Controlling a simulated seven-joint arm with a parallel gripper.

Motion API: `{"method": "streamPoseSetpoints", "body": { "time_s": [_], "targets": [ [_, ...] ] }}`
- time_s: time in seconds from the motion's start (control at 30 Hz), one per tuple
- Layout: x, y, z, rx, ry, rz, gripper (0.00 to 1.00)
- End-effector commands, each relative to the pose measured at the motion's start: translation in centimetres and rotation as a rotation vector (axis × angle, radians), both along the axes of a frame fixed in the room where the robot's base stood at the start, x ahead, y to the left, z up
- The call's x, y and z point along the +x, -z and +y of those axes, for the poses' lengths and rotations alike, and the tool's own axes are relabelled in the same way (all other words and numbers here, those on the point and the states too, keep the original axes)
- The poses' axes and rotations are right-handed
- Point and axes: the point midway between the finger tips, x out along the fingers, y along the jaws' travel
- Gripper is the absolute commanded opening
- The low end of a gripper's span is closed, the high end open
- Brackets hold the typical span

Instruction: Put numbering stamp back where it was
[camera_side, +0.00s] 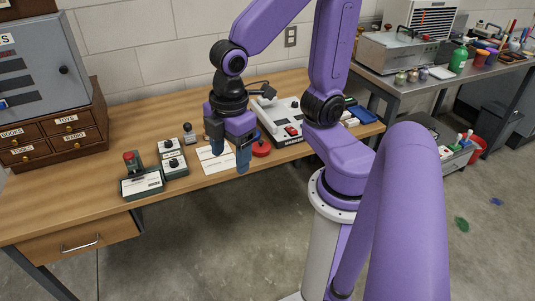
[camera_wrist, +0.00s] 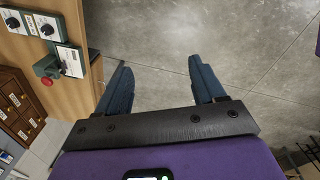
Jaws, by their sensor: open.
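My gripper (camera_side: 229,152) is open, its blue fingers pointing down over the front part of the wooden desk. In the wrist view the open gripper (camera_wrist: 160,68) has nothing between its fingers but the grey floor beyond. A small upright object with a dark knob (camera_side: 189,132), which may be the numbering stamp, stands left of my gripper; I cannot tell for sure. A white sheet (camera_side: 211,161) lies on the desk beneath my gripper. A round red object (camera_side: 262,149) sits just right of the fingers, partly hidden.
Left of the sheet stand a green device with a red knob (camera_side: 130,158) and dial boxes (camera_side: 172,156). A white machine (camera_side: 286,123) is behind on the right. A drawer cabinet (camera_side: 55,138) is at far left. The desk's front-left (camera_side: 75,205) is bare.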

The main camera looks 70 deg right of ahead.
Motion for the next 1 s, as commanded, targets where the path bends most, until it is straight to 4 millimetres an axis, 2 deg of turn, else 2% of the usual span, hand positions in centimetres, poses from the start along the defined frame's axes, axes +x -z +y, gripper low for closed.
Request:
{"method": "streamPoseSetpoints", "body": {
  "time_s": [0.03,0.1,0.2,0.3,1.0],
  "targets": [
    [-1.9,-0.1,-0.4,0.011,0.014,0.011,0.69],
    [-4.0,-0.1,-0.8,0.023,0.045,0.030,0.69],
    [-6.1,0.1,-1.5,0.030,0.078,0.050,0.69],
    [-7.1,0.1,-1.8,0.033,0.095,0.061,0.69],
    [-7.4,0.2,-1.9,0.033,0.102,0.064,0.69]
  ]
}}
